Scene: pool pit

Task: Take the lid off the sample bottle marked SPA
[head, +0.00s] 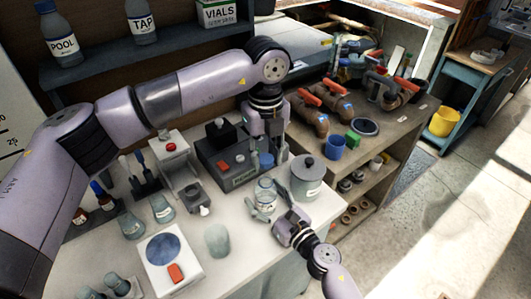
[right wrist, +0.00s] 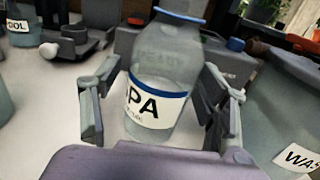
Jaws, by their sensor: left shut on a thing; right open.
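The clear sample bottle marked SPA (head: 265,193) stands upright on the white bench. In the right wrist view the bottle (right wrist: 158,85) shows "PA" on its white, blue-edged label; its top is cut off there. My right gripper (head: 279,218) is open, with its fingers on either side of the bottle in the wrist view (right wrist: 163,118). I cannot tell whether they touch it. My left gripper (head: 266,142) points down above and behind the bottle in the head view.
A lidded grey pot (head: 308,180) stands close right of the bottle; its label begins "WAS". A dark block with a red button (head: 222,165) stands behind. Bench room is tight.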

